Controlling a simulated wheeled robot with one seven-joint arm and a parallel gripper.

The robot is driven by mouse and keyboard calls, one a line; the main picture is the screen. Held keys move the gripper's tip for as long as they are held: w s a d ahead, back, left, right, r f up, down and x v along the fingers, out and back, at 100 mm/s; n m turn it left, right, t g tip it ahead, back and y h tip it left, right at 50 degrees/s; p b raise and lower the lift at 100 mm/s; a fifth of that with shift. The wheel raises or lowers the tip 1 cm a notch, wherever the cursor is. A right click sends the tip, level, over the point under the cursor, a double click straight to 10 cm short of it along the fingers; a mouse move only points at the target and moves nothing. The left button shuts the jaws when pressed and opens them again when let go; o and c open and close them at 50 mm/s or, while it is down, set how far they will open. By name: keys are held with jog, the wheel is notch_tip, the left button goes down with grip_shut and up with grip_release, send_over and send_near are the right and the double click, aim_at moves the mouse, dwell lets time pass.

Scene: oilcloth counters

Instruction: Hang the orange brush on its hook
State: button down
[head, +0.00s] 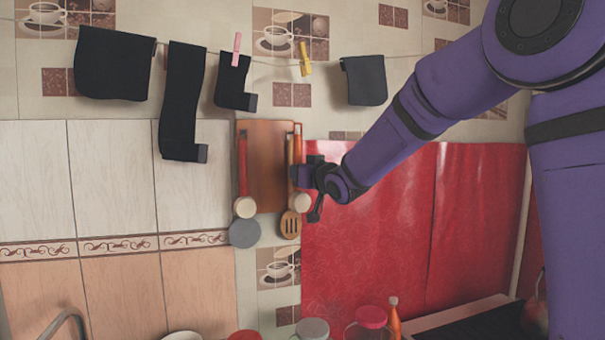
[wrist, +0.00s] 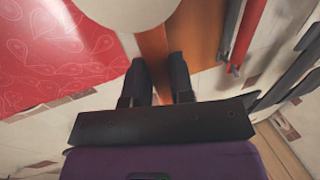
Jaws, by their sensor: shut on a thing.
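The orange brush (head: 298,152) is upright against the wall, at the right edge of a brown cutting board (head: 268,160). Its round cream head (head: 300,202) points down. My gripper (head: 304,176) is shut on its handle from the right. In the wrist view the orange handle (wrist: 154,48) shows between the two fingers (wrist: 158,82), with the cream head (wrist: 130,14) beyond them. The hook is too small to make out, and I cannot tell whether the brush's top end touches it.
A red-handled brush (head: 243,165) hangs left of the board, above a grey round utensil (head: 243,234). A slotted wooden spatula (head: 290,223) hangs close beside the orange brush. Black cloths (head: 182,100) hang on a line above. Jars (head: 312,328) stand below.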

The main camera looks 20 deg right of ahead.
jog(key=w, duration=0.2)
jog(key=w+f, duration=0.1)
jog(key=w, duration=0.1)
jog(key=shift+w+f, duration=0.1)
jog(key=shift+w, duration=0.2)
dwell(0.5)
jog(key=shift+d+f, duration=0.1)
jog(key=shift+f, duration=0.25)
jog(key=c, duration=0.9)
grip_release()
jog(key=shift+w+f, duration=0.1)
jog(key=shift+w, duration=0.15)
jog(key=s+d+f+m+g+h, duration=0.1)
jog(key=s+d+m+g+h, duration=0.2)
jog(key=s, duration=1)
jog(key=s+d+f+g+h, duration=0.15)
jog(key=s+d, duration=0.35)
jog(key=s, duration=0.9)
jog(key=s+f+g, duration=0.3)
jog(key=s+g, duration=0.1)
jog(key=s, duration=0.7)
jog(key=s+a+f+g, duration=0.1)
jog(key=s+f+g, duration=0.2)
jog(key=s, duration=0.7)
jog(key=shift+s+a+f+g, duration=0.3)
jog(key=shift+s+f+g, duration=0.05)
jog(key=shift+f, duration=0.1)
